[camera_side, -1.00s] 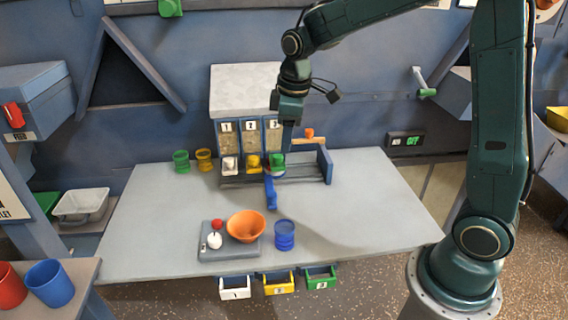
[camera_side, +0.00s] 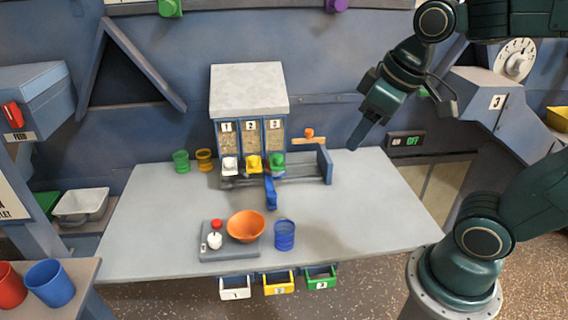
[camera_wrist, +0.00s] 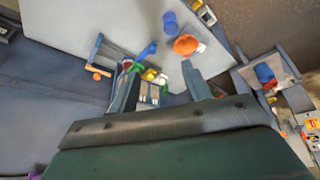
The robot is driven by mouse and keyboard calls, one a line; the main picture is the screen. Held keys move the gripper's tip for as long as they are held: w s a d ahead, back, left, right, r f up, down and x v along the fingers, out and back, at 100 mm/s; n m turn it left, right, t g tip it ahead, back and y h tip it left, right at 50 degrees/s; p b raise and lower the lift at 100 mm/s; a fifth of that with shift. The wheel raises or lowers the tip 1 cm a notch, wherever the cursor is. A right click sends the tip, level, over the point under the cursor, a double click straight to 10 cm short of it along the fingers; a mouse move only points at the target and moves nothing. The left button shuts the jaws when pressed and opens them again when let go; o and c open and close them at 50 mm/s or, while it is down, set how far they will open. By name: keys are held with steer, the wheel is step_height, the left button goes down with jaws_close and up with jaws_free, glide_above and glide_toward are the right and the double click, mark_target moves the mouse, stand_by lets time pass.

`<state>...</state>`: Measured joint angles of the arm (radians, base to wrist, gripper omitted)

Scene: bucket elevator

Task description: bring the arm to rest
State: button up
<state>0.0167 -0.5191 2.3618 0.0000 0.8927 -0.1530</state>
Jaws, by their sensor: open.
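My gripper (camera_side: 357,143) hangs in the air above the right back part of the grey table (camera_side: 370,205) in the side view, tilted down to the left and apart from everything. In the wrist view my gripper (camera_wrist: 160,88) shows its two fingers spread apart with nothing held between them. The hopper unit (camera_side: 249,90) with numbered windows stands at the back of the table, left of my gripper. White, yellow and green pieces sit at its foot.
An orange bowl (camera_side: 246,225) sits on a grey scale (camera_side: 230,247) near the table's front, with a blue cup (camera_side: 284,235) beside it. A blue lever (camera_side: 270,192) sticks out in front of the hopper. The table's right side is clear.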

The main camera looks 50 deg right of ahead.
steer(key=shift+m+t, duration=0.5)
steer(key=shift+m, duration=0.3)
steer(key=shift+s+a+f, duration=0.1)
steer(key=shift+s+f, duration=0.05)
steer(key=shift+s, duration=0.75)
steer(key=shift+s+a+f, duration=0.1)
steer(key=shift+s+f, duration=0.05)
steer(key=shift+s, duration=0.75)
steer(key=shift+s+f, duration=0.15)
steer(key=shift+s, duration=0.75)
